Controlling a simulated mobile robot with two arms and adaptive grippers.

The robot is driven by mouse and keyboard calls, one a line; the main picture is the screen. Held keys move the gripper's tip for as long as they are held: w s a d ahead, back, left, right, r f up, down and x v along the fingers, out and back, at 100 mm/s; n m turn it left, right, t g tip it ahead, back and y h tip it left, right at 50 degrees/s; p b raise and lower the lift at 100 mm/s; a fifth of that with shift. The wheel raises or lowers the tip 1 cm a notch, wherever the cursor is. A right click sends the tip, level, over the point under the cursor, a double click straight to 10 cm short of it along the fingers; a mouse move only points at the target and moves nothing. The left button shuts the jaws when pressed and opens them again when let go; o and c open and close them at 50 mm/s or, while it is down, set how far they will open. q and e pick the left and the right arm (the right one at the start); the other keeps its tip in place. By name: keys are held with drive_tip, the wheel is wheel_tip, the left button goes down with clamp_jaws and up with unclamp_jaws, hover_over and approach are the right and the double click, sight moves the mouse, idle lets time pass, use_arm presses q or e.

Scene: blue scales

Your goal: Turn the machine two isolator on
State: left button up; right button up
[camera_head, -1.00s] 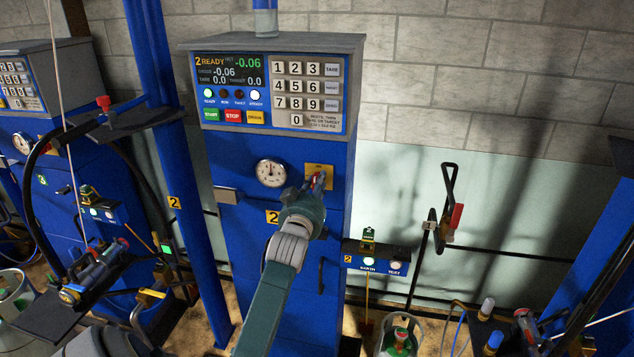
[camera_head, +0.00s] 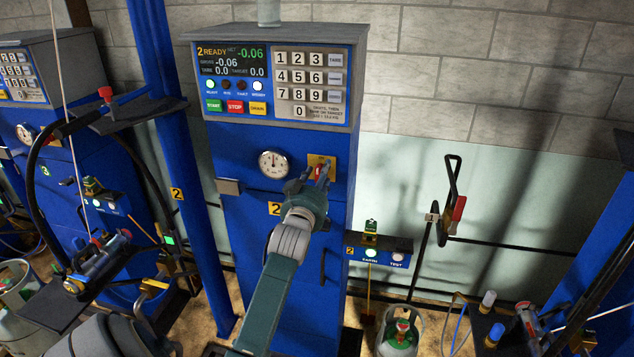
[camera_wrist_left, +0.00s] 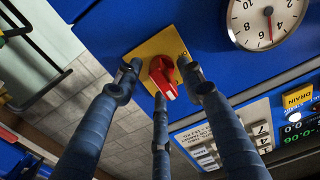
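The machine two isolator is a red rotary knob (camera_wrist_left: 163,78) with a white mark, on a yellow plate (camera_wrist_left: 150,50). In the head view the isolator (camera_head: 320,172) sits on the blue front of machine two (camera_head: 240,160), right of a round gauge. My left gripper (camera_head: 309,180) is right in front of it and partly hides it. In the left wrist view its fingers (camera_wrist_left: 162,88) are spread around the knob, two at the sides and one below. I see gaps between fingers and knob. My right gripper is not in view.
Machine two's lit panel (camera_head: 275,82) is above and reads READY, with a keypad. The gauge (camera_head: 273,164) is just left of the plate. A small button box (camera_head: 381,252) is at lower right. A gas cylinder (camera_head: 399,335) stands on the floor at lower right.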

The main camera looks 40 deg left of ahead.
use_arm(q)
drive_tip(key=v, duration=1.1)
drive_tip(key=shift+s, duration=0.3)
drive_tip(key=shift+d, duration=0.1)
